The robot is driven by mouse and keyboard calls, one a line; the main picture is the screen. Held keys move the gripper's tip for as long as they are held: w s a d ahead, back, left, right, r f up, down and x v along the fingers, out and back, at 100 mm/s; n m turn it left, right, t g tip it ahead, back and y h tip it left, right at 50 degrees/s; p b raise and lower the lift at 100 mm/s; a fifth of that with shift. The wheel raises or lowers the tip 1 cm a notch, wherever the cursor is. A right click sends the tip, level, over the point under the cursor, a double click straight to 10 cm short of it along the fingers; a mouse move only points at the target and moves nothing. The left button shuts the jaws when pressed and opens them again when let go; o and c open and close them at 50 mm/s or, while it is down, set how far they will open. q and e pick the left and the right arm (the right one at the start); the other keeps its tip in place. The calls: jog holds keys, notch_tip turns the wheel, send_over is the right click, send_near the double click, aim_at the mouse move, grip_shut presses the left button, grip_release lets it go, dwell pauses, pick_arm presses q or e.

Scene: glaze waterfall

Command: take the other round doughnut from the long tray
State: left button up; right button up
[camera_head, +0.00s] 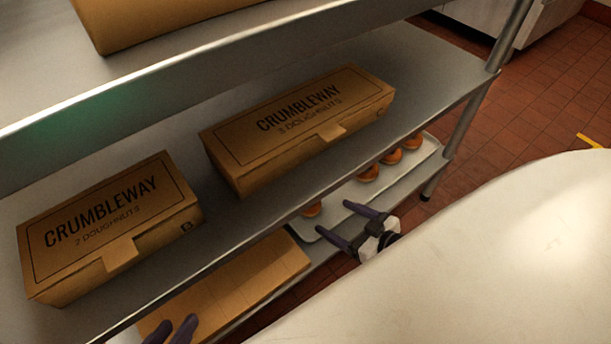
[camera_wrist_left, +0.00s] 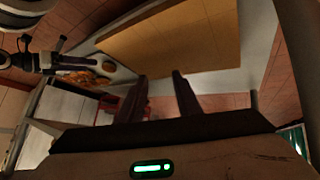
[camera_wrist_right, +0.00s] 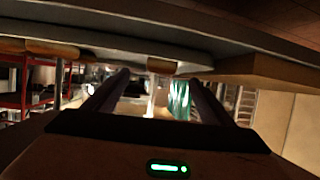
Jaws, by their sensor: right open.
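The long tray (camera_head: 415,165) lies on the lower shelf, partly hidden under the upper shelf's edge. Several round, golden-brown doughnuts sit on it: one at the near left end (camera_head: 311,210), others further right (camera_head: 368,173), (camera_head: 392,157), (camera_head: 412,142). My right gripper (camera_head: 334,216) is open and empty at the tray's front edge, close to the near left doughnut. Its fingers also show in the right wrist view (camera_wrist_right: 160,82), with nothing held. My left gripper (camera_head: 177,327) is open and empty at the bottom left, in front of the lower cardboard box (camera_head: 240,275); its fingers show in the left wrist view (camera_wrist_left: 159,76).
Two closed Crumbleway boxes stand on the middle shelf: a 2-doughnut box (camera_head: 110,225) and a 3-doughnut box (camera_head: 300,125). A shelf post (camera_head: 468,125) stands right of the tray. The shelf above limits room over the tray. Tiled floor (camera_head: 540,110) lies beyond.

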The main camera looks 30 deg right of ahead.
aim_at(318, 210)
jog(key=b+x, duration=0.4)
jog(key=x, duration=0.4)
jog(key=shift+w+a+f, duration=0.15)
jog(key=shift+a+f, duration=0.1)
jog(key=shift+f, duration=0.05)
jog(key=shift+w, duration=0.3)
pick_arm(q)
jog(key=d+r, duration=0.1)
jog(key=r+t+h, duration=0.1)
jog(key=d+r+h, duration=0.1)
jog(key=r, duration=0.1)
jog(key=shift+w+d+t, duration=0.3)
jog(key=shift+t, duration=0.1)
pick_arm(e)
jog(key=shift+c, duration=0.6)
pick_arm(q)
jog(key=shift+f, duration=0.1)
pick_arm(e)
jog(key=c, duration=1)
